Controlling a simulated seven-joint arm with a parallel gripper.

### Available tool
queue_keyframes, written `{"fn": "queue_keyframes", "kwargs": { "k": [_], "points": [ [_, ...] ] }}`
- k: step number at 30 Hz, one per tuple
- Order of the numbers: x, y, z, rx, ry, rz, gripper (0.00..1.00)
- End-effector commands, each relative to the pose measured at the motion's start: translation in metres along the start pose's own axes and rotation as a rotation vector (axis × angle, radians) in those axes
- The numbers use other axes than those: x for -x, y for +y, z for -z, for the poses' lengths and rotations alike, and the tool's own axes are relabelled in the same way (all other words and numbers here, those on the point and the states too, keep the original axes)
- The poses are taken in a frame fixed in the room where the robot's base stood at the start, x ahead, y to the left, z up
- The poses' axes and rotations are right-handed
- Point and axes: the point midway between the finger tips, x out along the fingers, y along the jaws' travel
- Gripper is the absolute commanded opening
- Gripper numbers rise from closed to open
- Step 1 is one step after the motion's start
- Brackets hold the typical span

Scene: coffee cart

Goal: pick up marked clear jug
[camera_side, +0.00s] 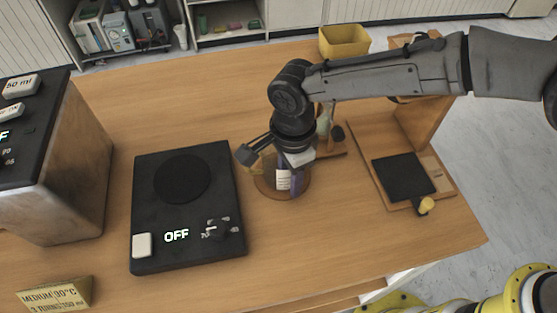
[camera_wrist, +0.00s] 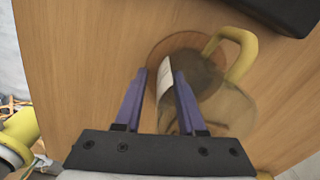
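The marked clear jug (camera_wrist: 205,85) has brownish see-through walls, a white label (camera_wrist: 165,78) and a yellow handle (camera_wrist: 240,55) in the wrist view. It is by a round wooden coaster (camera_wrist: 168,48); in the side view the jug's label (camera_side: 283,180) shows over the coaster (camera_side: 263,188), under my wrist. My gripper (camera_wrist: 160,74) has two purple fingers set apart, with the label side of the jug showing between them. The right finger overlaps the jug in the picture; the left finger is outside it. I cannot tell whether either touches.
A wooden stand with a black pad (camera_side: 400,178) is at right, and a yellow bin (camera_side: 343,42) at the back. A large machine (camera_side: 60,160) is at far left. The front right table is clear.

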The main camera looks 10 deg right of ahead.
Motion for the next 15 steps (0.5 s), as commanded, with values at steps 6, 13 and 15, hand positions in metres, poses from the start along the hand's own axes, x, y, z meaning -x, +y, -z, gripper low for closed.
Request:
{"fn": "queue_keyframes", "kwargs": {
  "k": [6,13,15],
  "points": [
    [0.0003,0.0000,0.0000,0.000,0.000,0.000,0.03],
    [0.0005,0.0000,-0.0001,0.000,0.000,0.000,0.00],
    [0.0005,0.0000,-0.0001,0.000,0.000,0.000,0.00]
  ]
}}
